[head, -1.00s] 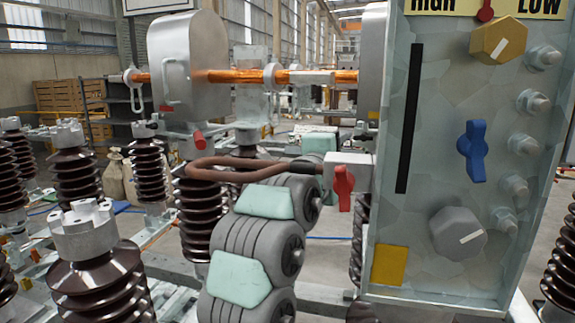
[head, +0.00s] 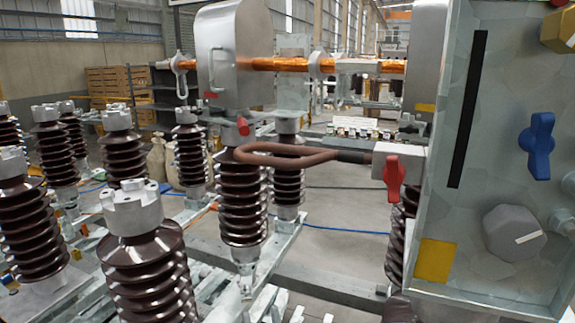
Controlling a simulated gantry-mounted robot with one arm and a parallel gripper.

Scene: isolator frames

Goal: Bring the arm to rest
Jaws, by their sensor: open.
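My gripper and arm are not in view. The control panel (head: 478,215) stands at the right, with a blue handle (head: 537,146), a grey knob (head: 514,233) and a yellow-gold knob (head: 560,30) cut by the top right edge. A red handle (head: 396,178) sits on a grey box at the panel's left side. A brown rod loop (head: 285,157) runs left from that box, in front of an insulator.
Brown ribbed insulators with grey caps stand at the left, the nearest (head: 143,250) at bottom centre-left. A metal housing (head: 235,60) holds an orange copper bar (head: 280,64). Wooden crates (head: 115,82) stand behind. Some grey floor shows at centre.

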